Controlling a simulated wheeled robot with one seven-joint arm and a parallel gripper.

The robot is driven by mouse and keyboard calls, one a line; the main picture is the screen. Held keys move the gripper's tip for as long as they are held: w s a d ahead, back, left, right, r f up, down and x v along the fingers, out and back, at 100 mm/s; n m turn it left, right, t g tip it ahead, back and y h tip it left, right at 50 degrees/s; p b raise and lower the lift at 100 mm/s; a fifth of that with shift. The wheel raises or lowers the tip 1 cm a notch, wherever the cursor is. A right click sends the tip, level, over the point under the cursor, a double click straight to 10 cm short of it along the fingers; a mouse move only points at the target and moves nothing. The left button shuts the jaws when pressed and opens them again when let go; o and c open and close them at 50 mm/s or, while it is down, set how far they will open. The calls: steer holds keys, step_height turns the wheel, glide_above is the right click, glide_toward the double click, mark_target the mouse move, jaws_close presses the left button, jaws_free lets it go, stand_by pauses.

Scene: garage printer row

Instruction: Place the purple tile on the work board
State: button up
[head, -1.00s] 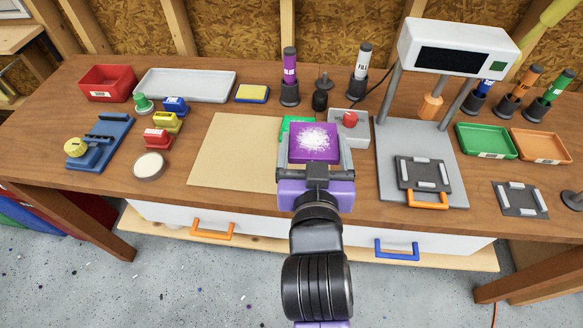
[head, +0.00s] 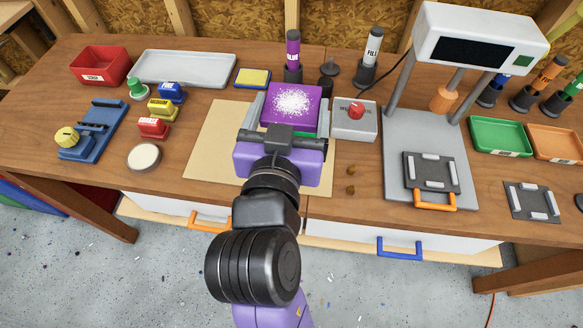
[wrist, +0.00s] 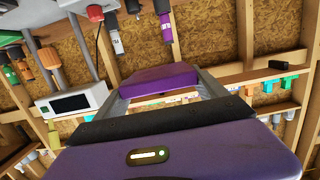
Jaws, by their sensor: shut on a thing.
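The purple tile (head: 276,112) has a patch of white powder on its top face. My gripper (head: 282,130) is shut on it and holds it out in front. In the wrist view the purple tile (wrist: 160,78) sits between the two fingers. The work board (head: 207,150) is a flat tan sheet on the bench. The tile appears above its right part, and the gap between them is hard to judge. The gripper and tile hide much of the board's right side.
A grey box with a red button (head: 355,120) stands close right of the tile. A purple bottle (head: 293,55) stands behind it. Coloured stamps (head: 154,127) and a round pale tin (head: 144,156) are left of the board. Two small brown bits (head: 350,180) lie on the bench.

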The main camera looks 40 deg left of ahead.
step_height(320, 180, down, 15)
steer(key=shift+f+b, duration=0.65)
steer(key=shift+f, duration=1.65)
steer(key=shift+f+b, duration=0.2)
steer(key=shift+b, duration=0.1)
steer(key=o, duration=1.4)
steer(key=shift+r+p, duration=0.1)
steer(key=shift+p, duration=0.4)
